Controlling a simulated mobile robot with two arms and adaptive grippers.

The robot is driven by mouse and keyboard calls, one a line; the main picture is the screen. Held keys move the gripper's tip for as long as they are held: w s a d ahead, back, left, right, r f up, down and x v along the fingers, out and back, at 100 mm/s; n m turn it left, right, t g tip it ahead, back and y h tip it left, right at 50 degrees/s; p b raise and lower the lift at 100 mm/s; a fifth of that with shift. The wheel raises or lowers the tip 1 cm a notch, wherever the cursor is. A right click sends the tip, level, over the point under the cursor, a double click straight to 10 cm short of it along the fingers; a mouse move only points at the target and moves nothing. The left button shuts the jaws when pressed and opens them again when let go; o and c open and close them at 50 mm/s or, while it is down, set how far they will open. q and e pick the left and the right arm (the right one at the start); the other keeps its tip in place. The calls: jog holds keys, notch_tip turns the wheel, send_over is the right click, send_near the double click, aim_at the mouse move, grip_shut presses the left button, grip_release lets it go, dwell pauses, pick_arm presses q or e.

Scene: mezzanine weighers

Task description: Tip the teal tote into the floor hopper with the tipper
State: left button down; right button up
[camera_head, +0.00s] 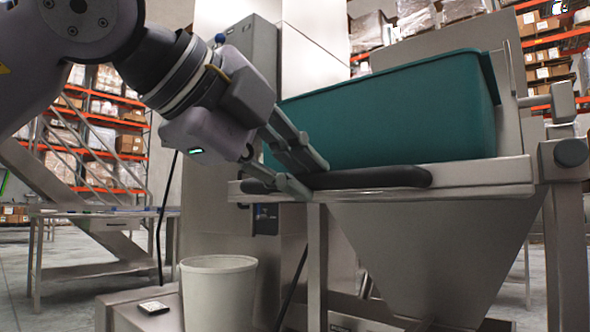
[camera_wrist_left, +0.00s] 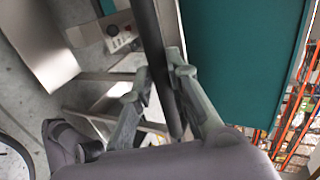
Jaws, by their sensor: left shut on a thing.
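The teal tote (camera_head: 400,112) sits upright on the steel tipper platform (camera_head: 480,172), right of centre in the head view. It fills the upper right of the left wrist view (camera_wrist_left: 240,60). A dark bar handle (camera_head: 385,178) runs along the platform's front edge, below the tote. My left gripper (camera_head: 300,168) is shut on this handle near its left part. In the left wrist view the fingers (camera_wrist_left: 158,88) lie on either side of the bar (camera_wrist_left: 150,35). The steel hopper funnel (camera_head: 435,250) is below the platform; its inside is hidden. My right gripper is not in view.
A steel cabinet (camera_head: 315,60) stands behind the tipper. A staircase and table (camera_head: 110,225) are at left. Racks with boxes fill the background.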

pick_arm(q)
jog(key=c, duration=1.8)
grip_release()
notch_tip(320, 180, down, 3)
jog(key=shift+d+r+g+y, duration=0.1)
jog(key=shift+d+g+y, duration=0.05)
jog(key=shift+g+y, duration=0.15)
jog(key=shift+o, duration=1.3)
jog(key=shift+w, duration=0.1)
jog(key=shift+r, duration=0.2)
jog(key=v, duration=1.2)
